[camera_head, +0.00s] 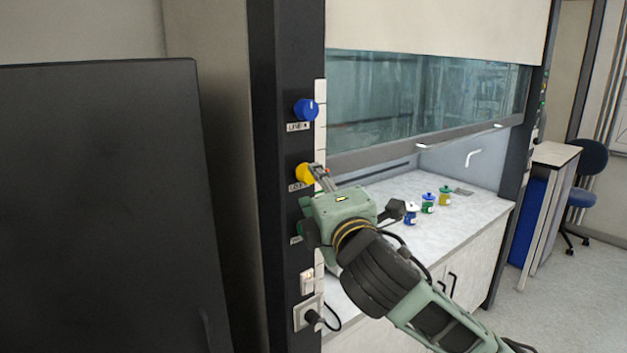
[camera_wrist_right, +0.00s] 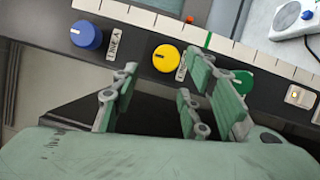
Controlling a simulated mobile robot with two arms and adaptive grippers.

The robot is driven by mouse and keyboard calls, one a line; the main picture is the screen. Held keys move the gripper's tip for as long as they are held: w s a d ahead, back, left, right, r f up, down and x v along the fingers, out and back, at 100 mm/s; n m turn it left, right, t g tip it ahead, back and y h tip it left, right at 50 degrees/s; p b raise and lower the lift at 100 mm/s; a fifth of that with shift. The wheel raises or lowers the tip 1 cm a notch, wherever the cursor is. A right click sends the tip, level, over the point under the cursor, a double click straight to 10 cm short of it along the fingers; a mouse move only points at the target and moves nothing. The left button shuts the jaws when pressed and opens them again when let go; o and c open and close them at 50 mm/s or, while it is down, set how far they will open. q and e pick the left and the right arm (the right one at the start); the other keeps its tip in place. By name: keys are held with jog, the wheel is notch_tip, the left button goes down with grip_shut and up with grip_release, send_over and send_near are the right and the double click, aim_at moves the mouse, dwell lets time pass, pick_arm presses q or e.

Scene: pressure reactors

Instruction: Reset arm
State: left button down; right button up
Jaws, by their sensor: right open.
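My right gripper (camera_head: 320,175) is open in front of the dark control post of the fume hood. It also shows in the right wrist view (camera_wrist_right: 166,80), with nothing between its fingers. The yellow knob (camera_head: 304,173) is just beyond the fingertips, and it appears between them in the right wrist view (camera_wrist_right: 166,58). I cannot tell whether they touch. The blue knob (camera_head: 306,109) is above the gripper in the head view. The green knob (camera_wrist_right: 241,82) is partly hidden behind a finger. My left gripper is not in view.
The sash (camera_head: 430,150) is partly lowered. A black panel (camera_head: 100,200) fills the left. A plug with a cable (camera_head: 312,316) sits low on the post. Open floor is at right.

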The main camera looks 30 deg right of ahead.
jog(key=shift+s+a+f, duration=0.1)
jog(key=shift+s, duration=0.25)
